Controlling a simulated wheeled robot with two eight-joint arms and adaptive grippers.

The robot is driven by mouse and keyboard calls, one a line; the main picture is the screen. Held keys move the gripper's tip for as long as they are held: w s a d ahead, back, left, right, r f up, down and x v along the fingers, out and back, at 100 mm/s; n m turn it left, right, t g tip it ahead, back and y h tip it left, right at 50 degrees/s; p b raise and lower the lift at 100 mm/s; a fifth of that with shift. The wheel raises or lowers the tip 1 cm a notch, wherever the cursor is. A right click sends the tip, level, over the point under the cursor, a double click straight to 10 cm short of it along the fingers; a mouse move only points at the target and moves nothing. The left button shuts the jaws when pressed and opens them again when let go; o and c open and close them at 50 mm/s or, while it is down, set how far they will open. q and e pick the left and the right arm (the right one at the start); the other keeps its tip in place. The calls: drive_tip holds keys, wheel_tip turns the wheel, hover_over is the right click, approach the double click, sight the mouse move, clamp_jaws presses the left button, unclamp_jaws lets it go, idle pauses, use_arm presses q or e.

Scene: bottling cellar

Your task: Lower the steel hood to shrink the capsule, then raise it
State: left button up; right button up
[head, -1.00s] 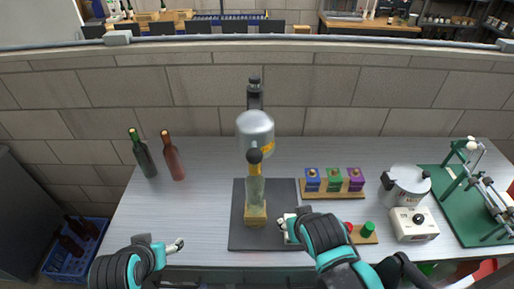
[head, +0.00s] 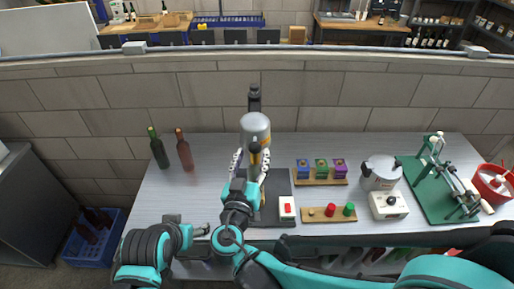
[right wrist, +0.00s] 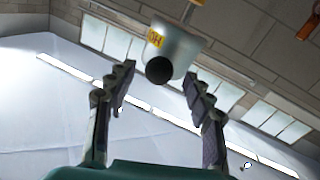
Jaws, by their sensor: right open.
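The steel hood (head: 255,127), a rounded silver cover on a dark post, hangs over the dark base plate (head: 279,185) in the head view. In the right wrist view the hood (right wrist: 176,48) shows a yellow label and a round black knob (right wrist: 159,70). My right gripper (head: 250,160) is open in front of the hood. In the right wrist view its fingertips stand either side of the knob, apart from it. The bottle and any capsule under the hood are hidden by my right gripper and arm. My left gripper (head: 196,230) is low at the table's front edge; its jaws are unclear.
A green bottle (head: 158,149) and a reddish bottle (head: 185,151) stand left.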

sight(254, 153)
drive_tip(key=w, duration=0.2)
drive_tip(key=w+d, duration=0.1)
drive_tip(key=w, duration=0.1)
drive_tip(key=shift+a, duration=0.1)
drive_tip(key=shift+s, duration=0.1)
clamp_jaws()
wheel_tip(254, 153, down, 11)
drive_tip(key=b, duration=1)
unclamp_jaws()
